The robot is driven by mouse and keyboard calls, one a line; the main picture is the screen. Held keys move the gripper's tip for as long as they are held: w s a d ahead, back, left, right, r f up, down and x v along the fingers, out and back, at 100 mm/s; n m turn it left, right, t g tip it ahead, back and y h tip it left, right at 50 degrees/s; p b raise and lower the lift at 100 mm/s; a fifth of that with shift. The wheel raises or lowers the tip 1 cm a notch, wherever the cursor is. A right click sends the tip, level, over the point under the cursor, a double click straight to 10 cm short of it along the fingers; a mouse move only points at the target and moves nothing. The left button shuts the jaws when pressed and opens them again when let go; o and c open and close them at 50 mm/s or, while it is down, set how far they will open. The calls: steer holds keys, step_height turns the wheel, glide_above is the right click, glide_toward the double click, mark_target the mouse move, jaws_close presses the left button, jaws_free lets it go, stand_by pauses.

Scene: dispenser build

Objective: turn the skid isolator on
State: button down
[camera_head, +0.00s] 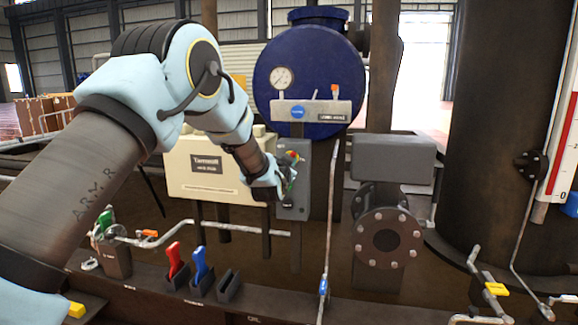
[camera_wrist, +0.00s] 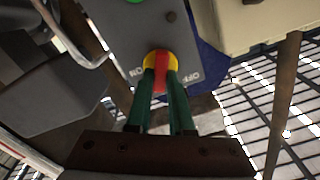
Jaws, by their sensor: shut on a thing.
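The skid isolator is a grey box (camera_head: 293,205) on a post right of the cream cabinet. Its switch is a red handle (camera_wrist: 161,72) on a round yellow plate (camera_wrist: 149,59). The lettering beside it appears upside down in the wrist view, with ON at the left and OFF at the right. The red handle stands roughly upright in that view, between the two labels. My gripper (camera_wrist: 161,78) has its two green fingers shut on the red handle. In the head view my gripper (camera_head: 289,178) is at the front of the box and partly hides the switch.
The cream cabinet (camera_head: 205,178) stands close at the left. A blue tank (camera_head: 318,80) with a gauge is behind. A flanged pipe (camera_head: 388,240) is at the right. Red (camera_head: 176,262) and blue (camera_head: 200,265) handles stand on the front rail below my arm.

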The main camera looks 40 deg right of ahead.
steer(key=m+b, duration=0.1)
steer(key=m, duration=0.3)
steer(key=m+b, duration=0.1)
steer(key=m, duration=0.3)
steer(key=m+b, duration=0.1)
steer(key=m, duration=0.3)
steer(key=shift+s+d+f+b, duration=0.15)
steer(key=shift+f+b, duration=0.1)
steer(key=shift+b, duration=0.15)
steer(key=c, duration=0.8)
jaws_free()
steer(key=v, duration=1.1)
steer(key=shift+w, duration=0.2)
